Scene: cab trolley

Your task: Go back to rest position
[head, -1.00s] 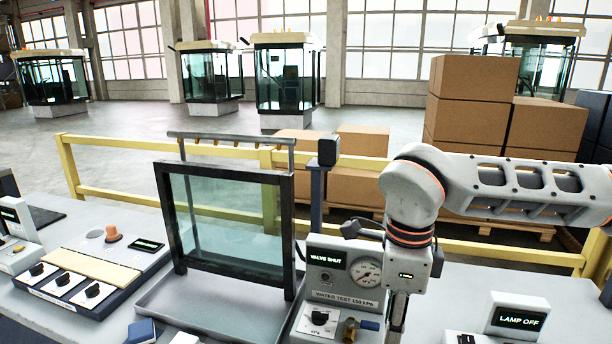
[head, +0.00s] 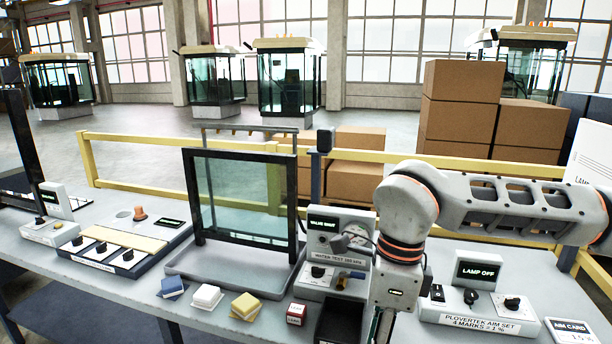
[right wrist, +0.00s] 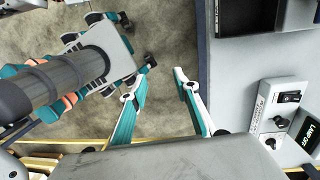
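My right arm (head: 405,215) comes in from the right in the head view and bends down in front of the bench beside the valve box. Its gripper is below the lower edge there. In the right wrist view my right gripper (right wrist: 163,69) has its two teal and white fingers apart, with nothing between them and the floor below. It is beside the bench edge, not touching anything that I can see. My left gripper does not show in the head view, and I cannot make it out in the right wrist view.
The bench (head: 85,275) holds a framed glass pane (head: 240,195) on a tray (head: 225,285), a valve box (head: 322,255) reading VALVE SHUT, a lamp-off panel (head: 477,270), sponge-like blocks (head: 245,305) and a dark bin (head: 340,322). A yellow rail (head: 120,185) and stacked cartons (head: 455,115) stand behind.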

